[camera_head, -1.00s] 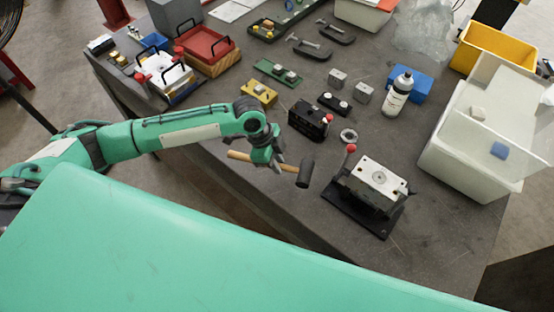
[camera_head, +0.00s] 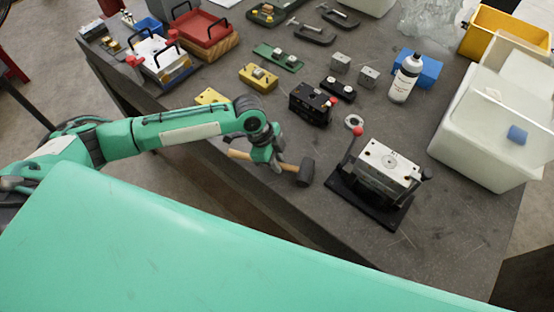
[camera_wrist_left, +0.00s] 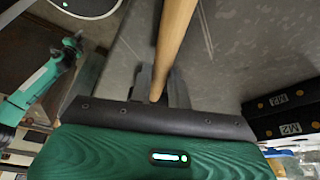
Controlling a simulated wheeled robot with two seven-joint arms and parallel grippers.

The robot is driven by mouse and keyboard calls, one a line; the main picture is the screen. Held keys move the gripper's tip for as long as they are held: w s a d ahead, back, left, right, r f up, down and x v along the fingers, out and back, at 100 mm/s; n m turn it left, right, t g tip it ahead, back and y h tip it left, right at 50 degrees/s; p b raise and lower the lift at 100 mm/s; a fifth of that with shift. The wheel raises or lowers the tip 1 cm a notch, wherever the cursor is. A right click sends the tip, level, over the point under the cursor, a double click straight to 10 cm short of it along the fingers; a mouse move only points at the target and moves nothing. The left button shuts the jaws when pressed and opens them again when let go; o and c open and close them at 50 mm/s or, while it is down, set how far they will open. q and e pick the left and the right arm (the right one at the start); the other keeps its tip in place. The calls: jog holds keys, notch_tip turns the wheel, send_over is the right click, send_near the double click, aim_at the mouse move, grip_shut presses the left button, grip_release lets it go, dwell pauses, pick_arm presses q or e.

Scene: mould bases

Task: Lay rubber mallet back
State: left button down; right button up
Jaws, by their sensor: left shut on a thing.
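The rubber mallet has a light wooden handle and a dark head (camera_head: 305,171). My left gripper (camera_head: 274,160) is shut on the mallet's handle, with the head pointing right in the head view. The mallet is near the front edge of the dark table (camera_head: 290,215); whether it touches the surface I cannot tell. In the left wrist view the wooden handle (camera_wrist_left: 175,38) runs up from between the fingers (camera_wrist_left: 158,85), and the head is not seen there.
A metal block fixture on a black base (camera_head: 388,165) stands right of the mallet. A black block (camera_head: 311,101) and a ring nut (camera_head: 353,121) lie behind it. A white bottle (camera_head: 405,78), a blue box (camera_head: 430,70) and a white bin (camera_head: 470,140) are farther right.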

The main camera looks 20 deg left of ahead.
jog(key=shift+f, duration=0.1)
pick_arm(q)
jog(key=c, duration=1.3)
grip_release()
jog(key=shift+o, duration=0.3)
pick_arm(e)
jog(key=shift+a, duration=0.3)
pick_arm(q)
jog(key=shift+f, duration=0.1)
